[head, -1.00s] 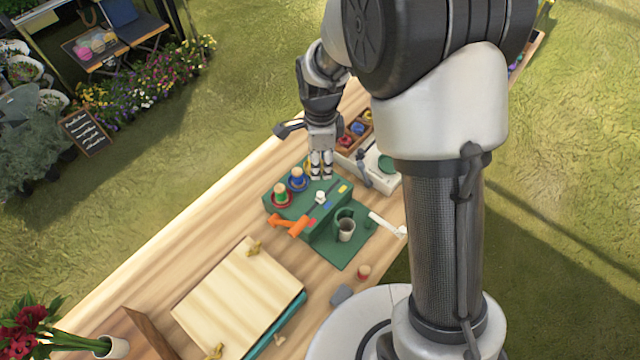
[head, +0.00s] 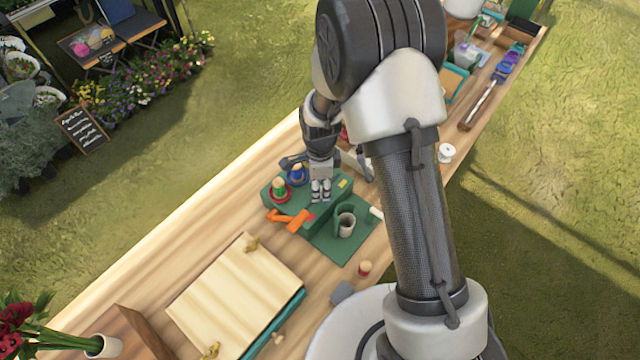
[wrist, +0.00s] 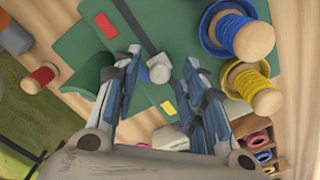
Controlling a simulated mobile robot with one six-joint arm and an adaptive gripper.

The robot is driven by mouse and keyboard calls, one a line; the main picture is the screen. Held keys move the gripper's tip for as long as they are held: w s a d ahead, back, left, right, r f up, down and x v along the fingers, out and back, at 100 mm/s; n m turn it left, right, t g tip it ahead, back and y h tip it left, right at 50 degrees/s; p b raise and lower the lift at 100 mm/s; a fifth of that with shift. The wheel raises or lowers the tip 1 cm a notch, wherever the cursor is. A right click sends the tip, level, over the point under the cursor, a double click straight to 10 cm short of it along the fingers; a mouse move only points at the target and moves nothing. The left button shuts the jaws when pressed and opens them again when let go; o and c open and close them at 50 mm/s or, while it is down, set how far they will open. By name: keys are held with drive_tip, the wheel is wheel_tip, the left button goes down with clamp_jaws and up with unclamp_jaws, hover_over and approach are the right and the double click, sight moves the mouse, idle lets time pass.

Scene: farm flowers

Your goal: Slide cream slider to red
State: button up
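The cream slider (wrist: 159,70) is a small pale knob on a dark slot in the green block (wrist: 80,40). A red mark (wrist: 105,25) lies toward one end of the slot and a yellow mark (wrist: 168,107) toward the other. The knob stands between them, closer to the yellow mark in the wrist view. My gripper (wrist: 160,62) is open, its fingers on either side of the knob with visible gaps. In the head view my gripper (head: 320,190) is over the green block and hides the knob. The red mark (head: 311,217) is visible there.
Thread spools (wrist: 240,38) stand on the block beside the slot, near one finger. An orange tool (head: 290,220) lies at the block's front. A cup (head: 346,224) stands on the green mat to the right. A wooden board (head: 235,295) lies nearer the camera.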

clamp_jaws()
idle(0.4)
